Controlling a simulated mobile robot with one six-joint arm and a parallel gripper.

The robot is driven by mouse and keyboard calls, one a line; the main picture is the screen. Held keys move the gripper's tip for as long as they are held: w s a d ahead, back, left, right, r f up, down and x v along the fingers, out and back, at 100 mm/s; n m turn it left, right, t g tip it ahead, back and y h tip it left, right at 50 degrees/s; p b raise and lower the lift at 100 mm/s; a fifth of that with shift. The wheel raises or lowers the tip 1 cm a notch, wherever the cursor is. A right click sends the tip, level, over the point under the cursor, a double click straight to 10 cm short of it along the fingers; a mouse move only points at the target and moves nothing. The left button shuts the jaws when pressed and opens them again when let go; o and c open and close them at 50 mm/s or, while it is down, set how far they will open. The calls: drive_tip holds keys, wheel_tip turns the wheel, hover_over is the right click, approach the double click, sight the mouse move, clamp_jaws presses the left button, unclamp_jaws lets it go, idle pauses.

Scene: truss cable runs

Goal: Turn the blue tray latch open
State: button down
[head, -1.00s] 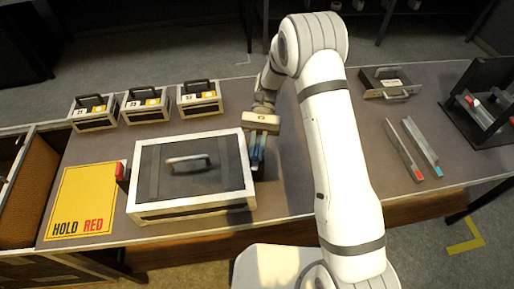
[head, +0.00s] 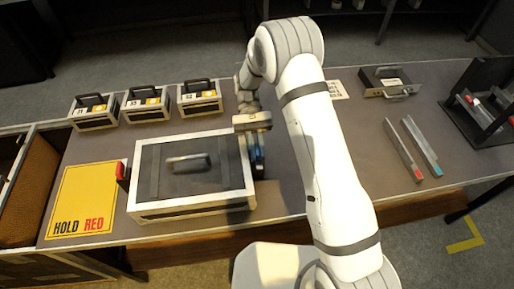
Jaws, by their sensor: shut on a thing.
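The tray is a large dark-lidded case (head: 155,160) with pale edges and a grey handle on top, in the middle left of the table. The blue latch (head: 259,158) is on its right side, mostly hidden by my gripper. My gripper (head: 256,150) points down at the case's right side and is shut on the blue latch. How far the latch is turned cannot be made out. A red latch (head: 122,173) stands on the case's left side.
A yellow "HOLD RED" sheet (head: 85,200) lies left of the case. Three small cases (head: 146,105) stand behind it. Two metal bars (head: 422,146), a handled tray (head: 388,82) and a black rack (head: 485,105) are at the right.

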drive_tip(key=c, duration=1.5)
unclamp_jaws()
drive_tip(key=shift+o, duration=0.2)
drive_tip(key=p+v, duration=0.2)
drive_tip(key=v, duration=0.5)
drive_tip(key=shift+w+r, duration=0.2)
drive_tip(key=shift+w, duration=0.15)
drive_tip(key=shift+a, duration=0.1)
